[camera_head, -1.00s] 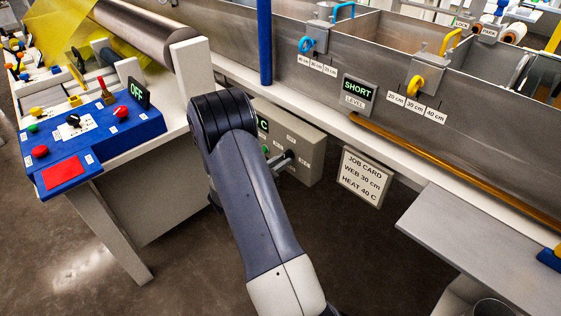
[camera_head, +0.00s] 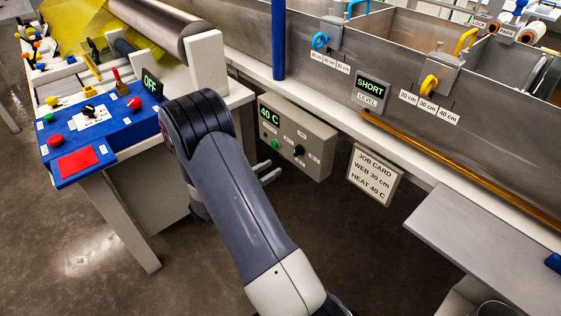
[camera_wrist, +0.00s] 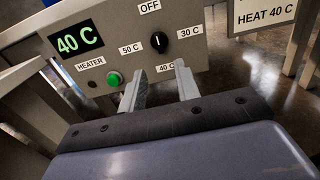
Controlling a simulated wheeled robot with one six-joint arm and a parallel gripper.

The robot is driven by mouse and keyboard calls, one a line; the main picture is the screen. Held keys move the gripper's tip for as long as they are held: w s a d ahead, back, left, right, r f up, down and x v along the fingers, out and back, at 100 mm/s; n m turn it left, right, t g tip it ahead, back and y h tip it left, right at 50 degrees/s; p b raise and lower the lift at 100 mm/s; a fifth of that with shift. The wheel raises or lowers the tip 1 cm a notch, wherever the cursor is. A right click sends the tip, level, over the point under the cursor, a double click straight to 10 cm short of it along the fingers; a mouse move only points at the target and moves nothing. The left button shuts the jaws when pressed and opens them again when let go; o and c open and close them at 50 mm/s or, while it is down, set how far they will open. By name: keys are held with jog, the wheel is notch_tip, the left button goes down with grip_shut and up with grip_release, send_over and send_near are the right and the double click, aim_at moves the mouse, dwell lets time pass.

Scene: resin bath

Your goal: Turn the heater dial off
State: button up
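The heater box (camera_head: 318,146) is a grey panel under the bath's edge. Its green display (camera_head: 270,113) reads 40 C. The heater dial (camera_head: 299,151) is a small black knob, seen closer in the wrist view (camera_wrist: 159,42), with labels OFF above, 30 C right, 40 C below and 50 C left. A thin pale upright mark shows on the knob; which end is the pointer is hard to tell. My gripper (camera_wrist: 160,70) is open and empty, its two fingers apart below the dial and not touching it. It also shows in the head view (camera_head: 270,174).
A green button (camera_wrist: 114,79) sits left of the dial, near the fingers. A job card (camera_head: 375,173) hangs right of the box. A blue console (camera_head: 100,130) with an OFF display stands left. A grey shelf (camera_head: 480,240) juts out at lower right.

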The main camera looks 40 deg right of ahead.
aim_at(298, 151)
jog(key=shift+s+a, duration=0.1)
jog(key=shift+a, duration=0.95)
jog(key=d+b, duration=0.1)
jog(key=d, duration=1)
jog(key=shift+w, duration=0.45)
jog(key=shift+a, duration=0.15)
